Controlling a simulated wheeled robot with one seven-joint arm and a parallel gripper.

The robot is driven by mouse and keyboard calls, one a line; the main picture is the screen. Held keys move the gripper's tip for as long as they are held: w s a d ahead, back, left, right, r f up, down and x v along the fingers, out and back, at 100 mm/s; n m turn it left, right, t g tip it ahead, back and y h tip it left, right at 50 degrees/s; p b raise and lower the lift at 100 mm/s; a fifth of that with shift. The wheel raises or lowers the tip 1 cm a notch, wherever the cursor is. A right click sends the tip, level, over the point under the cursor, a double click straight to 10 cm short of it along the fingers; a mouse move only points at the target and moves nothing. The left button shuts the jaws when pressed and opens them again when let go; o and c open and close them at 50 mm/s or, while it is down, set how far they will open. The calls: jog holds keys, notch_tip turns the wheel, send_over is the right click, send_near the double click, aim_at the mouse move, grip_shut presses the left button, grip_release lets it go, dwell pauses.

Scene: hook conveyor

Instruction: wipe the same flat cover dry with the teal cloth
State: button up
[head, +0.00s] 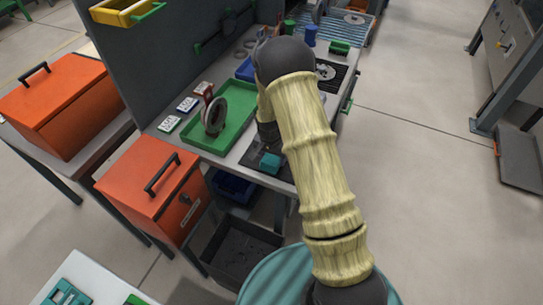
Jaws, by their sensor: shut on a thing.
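The teal cloth (270,163) is a small bunched block near the front edge of the workbench. My gripper (268,148) points down over it, partly hidden behind my own arm, and is shut on the cloth. The cloth is at a dark flat piece (253,160) on the bench front. This piece may be the flat cover, but I cannot tell for sure. Whether the cloth presses on it is too small to tell.
A green tray (190,137) with an upright ring-shaped part (215,117) stands left of my gripper. A dark grooved board (334,76) lies behind right. Orange boxes (150,190) stand at the left.

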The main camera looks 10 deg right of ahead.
jog(key=shift+s+d+f, duration=0.2)
jog(key=shift+s+d, duration=0.5)
jog(key=shift+d, duration=0.2)
jog(key=shift+w+a+r, duration=0.1)
jog(key=shift+w+a, duration=0.55)
jog(key=shift+a, duration=0.3)
jog(key=shift+w+a+r, duration=0.1)
jog(key=shift+w+a, duration=0.6)
jog(key=shift+a, duration=0.15)
